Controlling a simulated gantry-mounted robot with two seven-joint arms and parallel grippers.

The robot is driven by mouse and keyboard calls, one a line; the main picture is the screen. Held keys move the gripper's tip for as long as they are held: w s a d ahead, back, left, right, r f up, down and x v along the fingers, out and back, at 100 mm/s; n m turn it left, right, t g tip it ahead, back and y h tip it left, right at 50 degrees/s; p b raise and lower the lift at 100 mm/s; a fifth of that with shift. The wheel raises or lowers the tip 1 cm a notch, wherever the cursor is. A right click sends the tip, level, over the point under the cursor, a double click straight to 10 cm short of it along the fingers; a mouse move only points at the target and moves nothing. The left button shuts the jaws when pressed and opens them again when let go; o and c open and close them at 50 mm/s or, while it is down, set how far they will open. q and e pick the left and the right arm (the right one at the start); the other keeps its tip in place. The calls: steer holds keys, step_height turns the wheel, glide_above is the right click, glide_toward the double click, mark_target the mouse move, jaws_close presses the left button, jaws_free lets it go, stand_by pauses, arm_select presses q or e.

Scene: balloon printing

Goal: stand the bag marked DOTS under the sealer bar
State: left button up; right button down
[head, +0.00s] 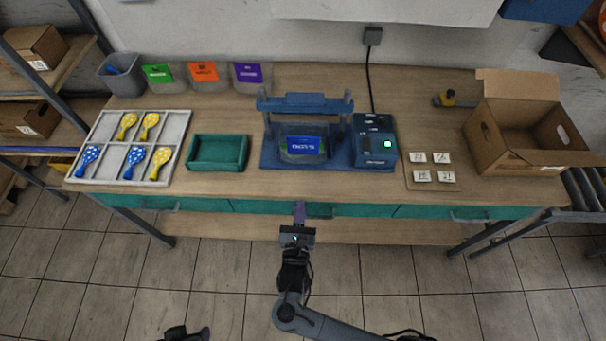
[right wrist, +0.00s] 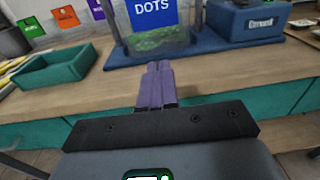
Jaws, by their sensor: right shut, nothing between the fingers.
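The DOTS bag (head: 303,157) is a clear bag with a blue label and something green low inside. In the right wrist view the bag (right wrist: 160,40) shows its DOTS label and looks upright. It stands on the base of the blue sealer (head: 270,160), between the posts and in front of the sealer bar (head: 305,102) as seen; how exactly it lines up under the bar I cannot tell. My right gripper (head: 299,212) is shut and empty at the table's front edge, apart from the bag; its purple fingers (right wrist: 154,85) point toward it. A dark part at the bottom edge appears to be my left gripper (head: 187,333), mostly cut off.
A green tray (head: 218,167) and a compartment tray (head: 175,145) with yellow and blue balloons stand left. Green, orange and purple marked bags (head: 204,76) stand behind. A control box (head: 377,150), small cards (head: 433,166) and an open carton (head: 506,148) are right.

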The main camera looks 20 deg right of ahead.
steer(key=x, duration=0.2)
steer(key=b, duration=0.4)
glide_toward(305, 153)
steer(key=x, duration=0.5)
steer(key=shift+a+f, duration=0.1)
steer(key=shift+f, duration=0.1)
steer(key=shift+x, duration=0.85)
arm_select(q)
steer(key=f, duration=0.2)
steer(key=d+f, duration=0.1)
steer(key=f, duration=0.1)
steer(key=shift+f, duration=0.25)
arm_select(e)
steer(key=shift+w+r, duration=0.1)
